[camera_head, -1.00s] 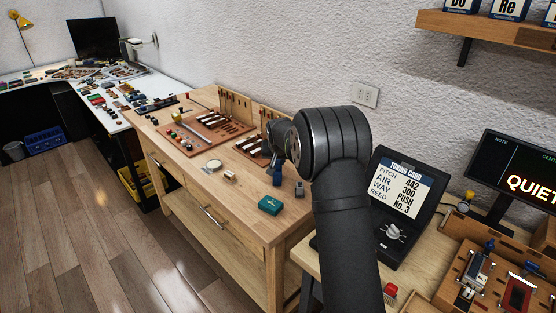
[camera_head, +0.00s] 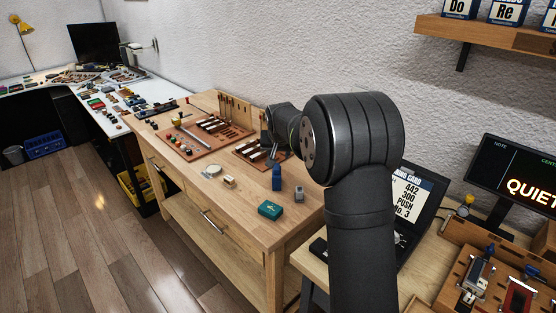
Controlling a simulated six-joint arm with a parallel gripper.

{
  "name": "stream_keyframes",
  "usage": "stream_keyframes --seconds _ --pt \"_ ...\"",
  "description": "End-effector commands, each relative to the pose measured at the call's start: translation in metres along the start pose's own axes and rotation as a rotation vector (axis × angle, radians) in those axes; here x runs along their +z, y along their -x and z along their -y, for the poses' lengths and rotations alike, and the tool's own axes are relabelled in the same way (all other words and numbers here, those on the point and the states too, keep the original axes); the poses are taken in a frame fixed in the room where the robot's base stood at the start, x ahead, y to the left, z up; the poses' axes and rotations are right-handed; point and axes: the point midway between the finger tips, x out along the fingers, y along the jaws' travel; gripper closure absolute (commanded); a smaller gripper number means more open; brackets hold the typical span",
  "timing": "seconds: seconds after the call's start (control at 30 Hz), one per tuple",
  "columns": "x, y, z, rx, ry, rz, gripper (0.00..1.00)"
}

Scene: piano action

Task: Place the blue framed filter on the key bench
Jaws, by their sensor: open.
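A small upright blue piece (camera_head: 277,178), which I take for the blue framed filter, stands on the wooden key bench (camera_head: 243,221), behind the teal box. Its frame detail is too small to make out. My gripper (camera_head: 272,156) is open, just above and slightly left of the blue piece, near the small key rack. It appears apart from the piece and empty. My arm hides part of the bench's right side.
A teal box (camera_head: 270,210), a small grey block (camera_head: 299,193), a cream block (camera_head: 229,182) and a round disc (camera_head: 211,171) lie nearby. A brown key tray (camera_head: 187,151) is farther left. The bench's front strip is clear.

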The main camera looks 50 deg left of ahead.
Motion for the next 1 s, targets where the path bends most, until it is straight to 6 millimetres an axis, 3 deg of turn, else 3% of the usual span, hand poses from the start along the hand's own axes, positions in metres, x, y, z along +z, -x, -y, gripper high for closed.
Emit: stream_keyframes --seconds 0.2,0.63,0.83,1.0 --pt "0.000 0.025 0.000 0.000 0.000 0.000 0.59" --pt "0.000 0.029 0.000 0.000 0.000 0.001 0.59" --pt "0.000 0.015 0.000 0.000 0.000 0.001 0.59" --pt "0.001 -0.014 0.000 0.001 0.000 0.003 0.59"
